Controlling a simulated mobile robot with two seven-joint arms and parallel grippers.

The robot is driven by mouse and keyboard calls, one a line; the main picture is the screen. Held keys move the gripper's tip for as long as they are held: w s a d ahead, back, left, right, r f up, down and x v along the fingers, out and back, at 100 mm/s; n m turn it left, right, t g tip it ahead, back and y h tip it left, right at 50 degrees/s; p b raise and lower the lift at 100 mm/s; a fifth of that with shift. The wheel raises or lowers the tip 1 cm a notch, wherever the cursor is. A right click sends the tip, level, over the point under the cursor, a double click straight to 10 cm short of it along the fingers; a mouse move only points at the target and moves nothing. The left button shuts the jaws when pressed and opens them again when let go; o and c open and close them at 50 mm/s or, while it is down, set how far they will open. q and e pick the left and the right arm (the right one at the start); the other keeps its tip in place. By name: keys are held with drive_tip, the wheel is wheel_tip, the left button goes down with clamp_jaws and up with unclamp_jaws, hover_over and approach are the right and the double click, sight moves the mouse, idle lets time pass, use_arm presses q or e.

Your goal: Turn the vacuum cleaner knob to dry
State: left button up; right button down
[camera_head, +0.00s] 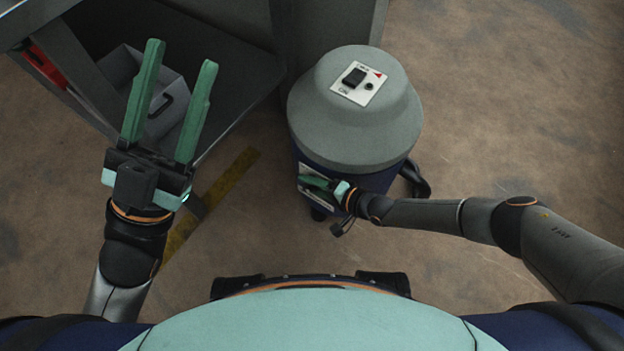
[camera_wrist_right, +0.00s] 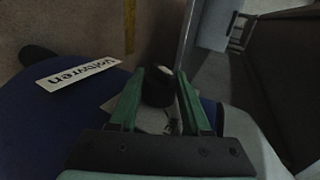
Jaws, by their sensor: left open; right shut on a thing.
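The vacuum cleaner (camera_head: 350,125) has a grey lid and a blue body (camera_head: 380,181). It stands upright on the floor, right of centre in the head view. My right gripper (camera_head: 312,180) is at the front of the blue body, below the lid rim. In the right wrist view its green fingers (camera_wrist_right: 160,73) are on either side of the black knob (camera_wrist_right: 158,88), shut on it. The knob's setting and its dry marking cannot be read. My left gripper (camera_head: 181,53) is open and empty, raised to the left, away from the vacuum cleaner.
A black switch (camera_head: 354,77) sits on a white plate on the lid. A white label (camera_wrist_right: 78,74) is on the blue body. A dark workbench (camera_head: 232,85) with a grey bin (camera_head: 172,85) stands at upper left. The floor at right is clear.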

drive_tip(key=shift+w, duration=0.1)
drive_tip(key=shift+c, duration=1.8)
unclamp_jaws()
